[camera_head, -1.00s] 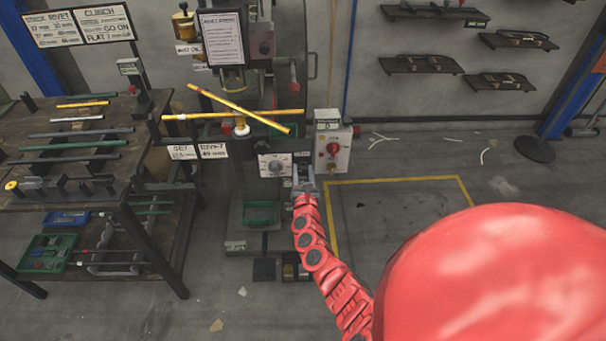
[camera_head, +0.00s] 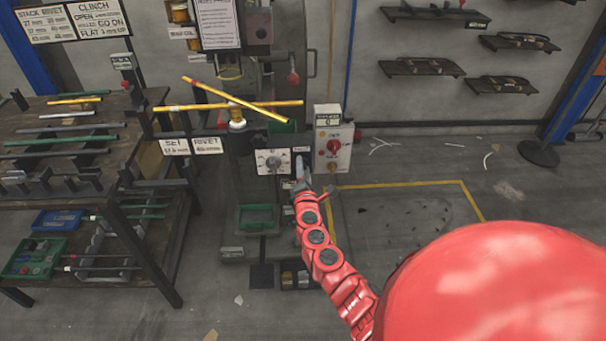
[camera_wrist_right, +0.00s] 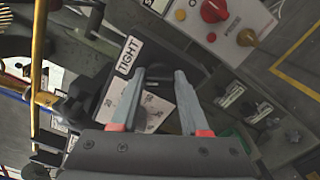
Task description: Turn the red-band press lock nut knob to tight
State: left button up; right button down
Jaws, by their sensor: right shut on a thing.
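The press (camera_head: 262,100) stands in the middle of the head view. A white plate with a grey dial (camera_head: 272,161) is on its front, and a small white label is just right of it. My right gripper (camera_head: 300,184) is at the right end of this panel. In the wrist view a "TIGHT" label (camera_wrist_right: 129,57) lies left of the fingertips, and the scale plate (camera_wrist_right: 152,108) shows between the fingers. The fingers (camera_wrist_right: 161,74) are closed on the dark lock nut knob (camera_wrist_right: 161,70), which is poorly visible. The head view hides this knob behind my gripper. My left gripper is not in view.
A white control box (camera_head: 333,140) with a red knob is close right of my gripper. A workbench (camera_head: 90,160) with rods stands left. Floor inside the yellow line is open.

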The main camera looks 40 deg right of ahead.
jog(key=shift+f+m+b, duration=0.15)
jog(key=shift+m+b, duration=1.45)
jog(key=shift+m, duration=0.8)
jog(key=shift+c, duration=2)
grip_release()
jog(key=shift+m, duration=0.3)
jog(key=shift+s, duration=0.1)
jog(key=b+v, duration=0.1)
jog(key=v, duration=1.6)
jog(key=shift+a, duration=0.2)
